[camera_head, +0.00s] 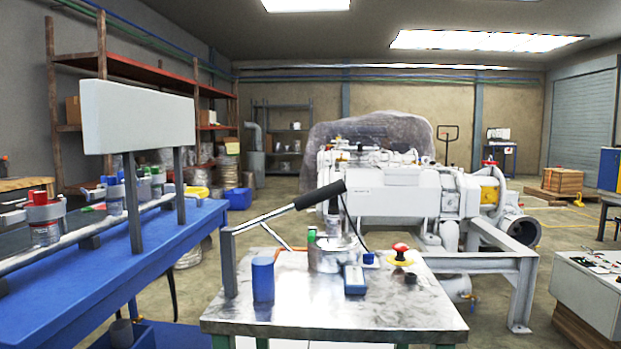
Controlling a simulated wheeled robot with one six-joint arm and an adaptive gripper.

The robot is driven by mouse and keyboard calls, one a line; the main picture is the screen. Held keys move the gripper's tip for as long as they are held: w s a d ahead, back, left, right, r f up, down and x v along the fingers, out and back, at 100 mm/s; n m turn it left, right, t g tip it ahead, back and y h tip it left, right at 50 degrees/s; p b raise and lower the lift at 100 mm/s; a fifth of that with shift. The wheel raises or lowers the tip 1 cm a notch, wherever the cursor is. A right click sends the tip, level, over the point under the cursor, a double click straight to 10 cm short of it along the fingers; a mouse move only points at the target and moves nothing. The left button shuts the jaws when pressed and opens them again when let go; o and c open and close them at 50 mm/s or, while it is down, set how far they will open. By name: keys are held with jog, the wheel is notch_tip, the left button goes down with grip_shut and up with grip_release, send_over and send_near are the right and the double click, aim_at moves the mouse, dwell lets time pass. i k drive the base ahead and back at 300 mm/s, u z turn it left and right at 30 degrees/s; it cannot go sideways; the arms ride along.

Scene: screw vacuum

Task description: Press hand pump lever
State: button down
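The hand pump lever (272,215) is a metal bar with a black grip (320,195) at its upper right end. It slants up to the right from a grey upright post (229,263) at the left of the metal-topped table (340,318). A thinner rod joins the lever lower down. A silver round pump body (325,258) stands on the table behind and below the grip. My gripper is not in view, and nothing is seen touching the lever.
A blue cylinder (263,280), a small blue box (355,280) and a red knob on a yellow base (401,254) stand on the table. A blue bench (110,270) with a white panel (138,113) is at left. A large white machine (400,190) stands behind.

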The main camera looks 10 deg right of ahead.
aim_at(332, 189)
jog(key=z, duration=2)
jog(key=k, duration=0.85)
jog(key=u, duration=0.85)
